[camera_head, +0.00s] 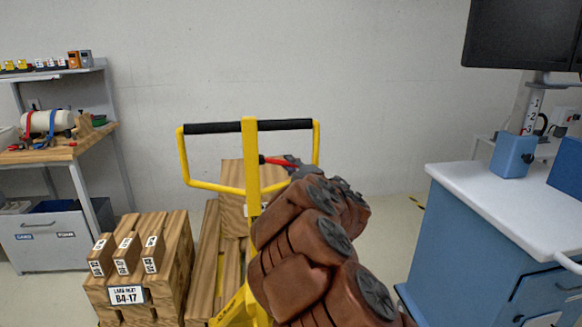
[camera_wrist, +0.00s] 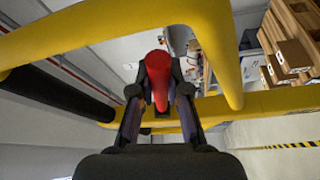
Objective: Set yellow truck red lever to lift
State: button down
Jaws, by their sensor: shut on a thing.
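The yellow truck (camera_head: 252,165) stands in the middle of the head view, with a yellow loop handle and a black grip bar on top. Its red lever (camera_head: 275,161) sticks out to the right of the yellow upright, just below the grip bar. My gripper (camera_head: 293,165) is at the lever's outer end, inside the handle loop. In the wrist view the red lever (camera_wrist: 158,80) lies between the two fingers of my gripper (camera_wrist: 157,98), which are shut on it. My brown arm hides the lower right of the truck.
A wooden pallet stack with boxes (camera_head: 140,265) stands left of the truck. A workbench (camera_head: 60,150) is at the far left. A blue cabinet with a white top (camera_head: 500,200) stands on the right. Some floor is free between my arm and the cabinet.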

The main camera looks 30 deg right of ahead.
jog(key=shift+w+a+f+m+t+b, duration=0.15)
jog(key=shift+f+m+t+b, duration=0.25)
jog(key=shift+f+m+b, duration=0.5)
jog(key=shift+r, duration=0.15)
jog(key=c, duration=1.1)
grip_release()
jog(key=shift+s+a+f, duration=0.1)
jog(key=shift+s+f, duration=0.2)
jog(key=shift+s, duration=1.7)
jog(key=shift+s+a+f, duration=0.1)
jog(key=shift+s+f, duration=0.2)
jog(key=shift+s, duration=1.65)
jog(key=shift+s+a+f, duration=0.1)
jog(key=shift+s+f, duration=0.2)
jog(key=shift+s, duration=1.7)
